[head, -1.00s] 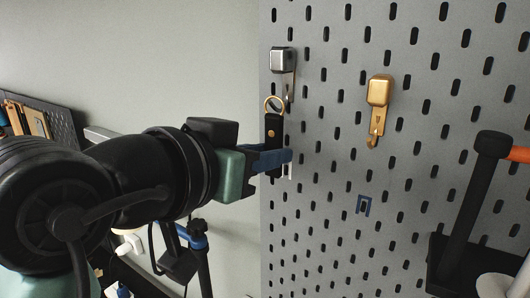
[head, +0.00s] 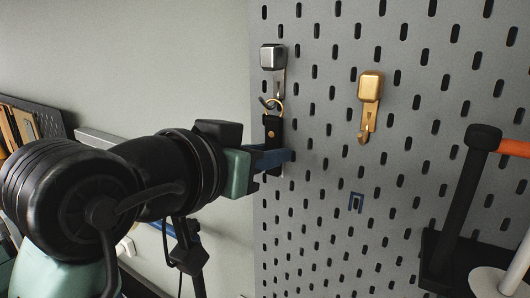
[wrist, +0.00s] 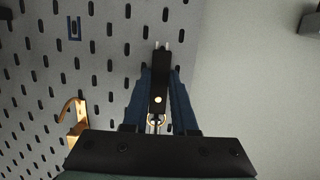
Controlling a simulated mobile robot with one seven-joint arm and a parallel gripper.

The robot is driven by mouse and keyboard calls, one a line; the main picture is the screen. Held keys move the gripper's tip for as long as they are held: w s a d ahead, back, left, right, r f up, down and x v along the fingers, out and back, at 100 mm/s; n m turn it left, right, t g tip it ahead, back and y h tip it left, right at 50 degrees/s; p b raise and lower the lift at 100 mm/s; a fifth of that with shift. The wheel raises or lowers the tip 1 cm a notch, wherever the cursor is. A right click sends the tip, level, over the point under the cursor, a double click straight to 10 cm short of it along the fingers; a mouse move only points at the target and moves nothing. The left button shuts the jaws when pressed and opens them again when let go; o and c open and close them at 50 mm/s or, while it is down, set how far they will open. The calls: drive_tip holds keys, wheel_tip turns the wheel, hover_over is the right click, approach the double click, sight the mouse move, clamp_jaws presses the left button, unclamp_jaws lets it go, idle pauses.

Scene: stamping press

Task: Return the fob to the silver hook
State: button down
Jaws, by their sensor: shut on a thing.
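The silver hook (head: 272,58) is on the grey pegboard near its left edge in the head view. The fob is a black strap (head: 271,131) with a brass stud and a gold ring (head: 275,106) at its top. The ring overlaps the hook's lower curved end in the picture; I cannot tell whether it is around the hook. My gripper (head: 284,157), with blue fingers, is shut on the strap's lower part. The fob hangs about upright. In the wrist view the strap (wrist: 159,75) lies between the fingers, with the ring partly hidden near the palm.
A gold hook (head: 369,88) is on the pegboard (head: 320,200) to the right of the silver one. A blue square outline (head: 356,202) is below it. A black holder (head: 462,195) with an orange bar stands out at the right.

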drive_tip(key=shift+f, duration=0.3)
idle(0.4)
drive_tip(key=c, duration=0.6)
unclamp_jaws()
drive_tip(key=shift+a, duration=0.1)
drive_tip(key=shift+p+v, duration=0.55)
drive_tip(key=shift+v, duration=3.5)
drive_tip(key=shift+w+d, duration=0.1)
drive_tip(key=shift+d, duration=0.15)
